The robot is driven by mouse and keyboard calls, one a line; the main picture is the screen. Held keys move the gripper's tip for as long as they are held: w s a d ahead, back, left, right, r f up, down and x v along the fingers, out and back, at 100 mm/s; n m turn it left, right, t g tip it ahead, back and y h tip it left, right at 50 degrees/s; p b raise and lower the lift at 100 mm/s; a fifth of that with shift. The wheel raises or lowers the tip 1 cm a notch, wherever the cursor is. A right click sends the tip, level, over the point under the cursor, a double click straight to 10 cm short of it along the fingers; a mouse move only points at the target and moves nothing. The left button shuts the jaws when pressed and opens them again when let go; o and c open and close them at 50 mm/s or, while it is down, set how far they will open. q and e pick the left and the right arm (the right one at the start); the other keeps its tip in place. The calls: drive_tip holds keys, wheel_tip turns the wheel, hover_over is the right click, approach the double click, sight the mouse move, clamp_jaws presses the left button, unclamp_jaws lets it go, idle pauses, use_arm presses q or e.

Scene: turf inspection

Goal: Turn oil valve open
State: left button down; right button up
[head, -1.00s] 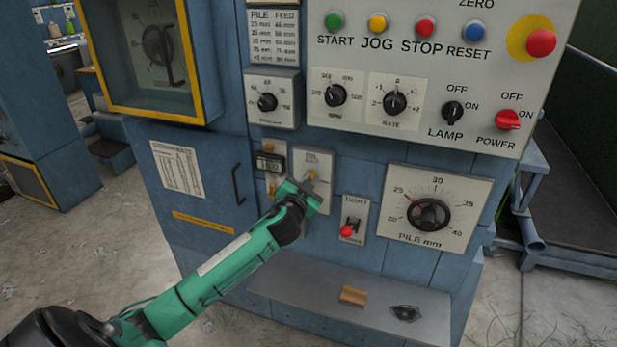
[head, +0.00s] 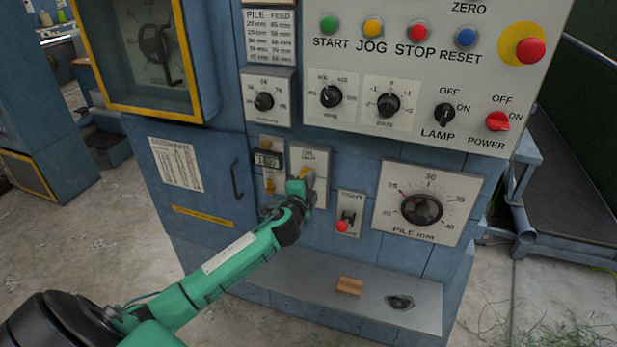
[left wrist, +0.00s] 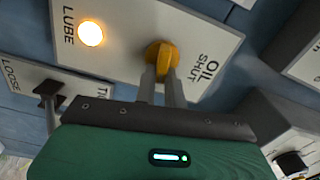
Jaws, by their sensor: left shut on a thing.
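The oil valve is a small yellow knob (left wrist: 160,57) on a pale plate (left wrist: 205,35) marked OIL SHUT in the left wrist view. In the head view its yellow tip (head: 306,174) shows just above my gripper, on the plate (head: 315,157) at the middle of the blue machine. My left gripper (left wrist: 165,82) is shut on the valve, with one finger on each side of it. In the head view the left gripper (head: 300,186) partly hides the valve and the lower plate. My right gripper is not in view.
A lit LUBE lamp (left wrist: 90,33) shares the oil plate. Close by are a counter (head: 268,159), a TIGHT switch (head: 347,216) with a red tip and a PILE dial (head: 421,208). A ledge (head: 320,290) below holds a small wooden block (head: 349,286).

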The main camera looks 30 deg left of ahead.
use_arm(q)
drive_tip(key=shift+f+m+p, duration=0.2)
drive_tip(key=shift+m+p, duration=0.1)
drive_tip(key=shift+m, duration=0.8)
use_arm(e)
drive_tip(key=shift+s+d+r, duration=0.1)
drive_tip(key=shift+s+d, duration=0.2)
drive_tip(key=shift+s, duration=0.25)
use_arm(q)
drive_tip(key=c, duration=1.5)
unclamp_jaws()
